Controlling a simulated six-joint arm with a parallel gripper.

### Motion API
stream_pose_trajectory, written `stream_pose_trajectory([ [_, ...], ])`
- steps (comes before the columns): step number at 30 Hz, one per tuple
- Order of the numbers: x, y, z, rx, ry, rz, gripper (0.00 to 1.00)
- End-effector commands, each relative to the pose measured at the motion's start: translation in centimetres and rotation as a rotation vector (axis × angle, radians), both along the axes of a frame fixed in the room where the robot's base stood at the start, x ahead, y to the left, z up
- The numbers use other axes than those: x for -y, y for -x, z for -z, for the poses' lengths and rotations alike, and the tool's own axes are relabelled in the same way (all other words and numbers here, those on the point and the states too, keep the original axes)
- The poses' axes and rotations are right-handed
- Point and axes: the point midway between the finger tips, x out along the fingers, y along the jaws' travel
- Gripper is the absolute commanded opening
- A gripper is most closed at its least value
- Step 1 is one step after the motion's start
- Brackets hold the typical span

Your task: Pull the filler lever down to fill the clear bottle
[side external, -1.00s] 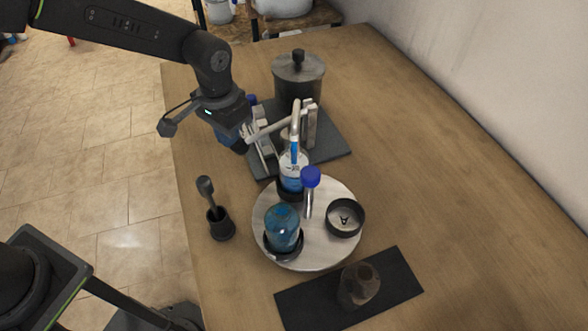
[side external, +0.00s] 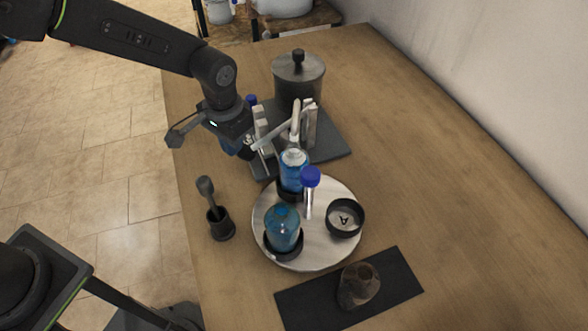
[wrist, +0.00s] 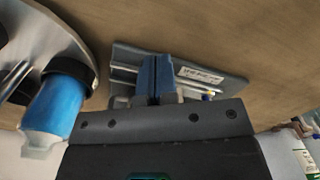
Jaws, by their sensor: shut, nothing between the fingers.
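The clear bottle (side external: 292,172) stands upright under the filler spout (side external: 295,122) on the round turntable and shows blue liquid nearly to its shoulder. The filler lever (side external: 280,130) is a pale bar sloping down to the left from the filler post (side external: 310,125). My gripper (side external: 247,153) is at the lever's lower left end, its fingers pointing down; whether they touch the bar is unclear. In the wrist view my blue fingers (wrist: 155,78) are closed together with nothing between them, over the filler's grey base (wrist: 225,85).
A dark lidded pot (side external: 298,80) stands behind the filler. The turntable (side external: 265,205) also carries a second blue bottle (side external: 283,230), a blue-capped tube (side external: 310,180) and a black dish (side external: 345,218). A brush in a cup (side external: 220,225) and a brown jug (side external: 357,287) stand nearby.

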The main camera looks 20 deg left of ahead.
Motion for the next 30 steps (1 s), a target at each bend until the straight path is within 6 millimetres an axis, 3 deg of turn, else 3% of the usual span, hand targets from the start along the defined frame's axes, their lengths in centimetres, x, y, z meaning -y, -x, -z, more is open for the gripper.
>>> stream_pose_trajectory([
  [11, 0.0, 0.0, -0.1, 0.0, 0.0, 0.0, 0.0],
  [30, 0.3, -0.4, -4.5, 0.003, 0.001, 0.0, 0.0],
])
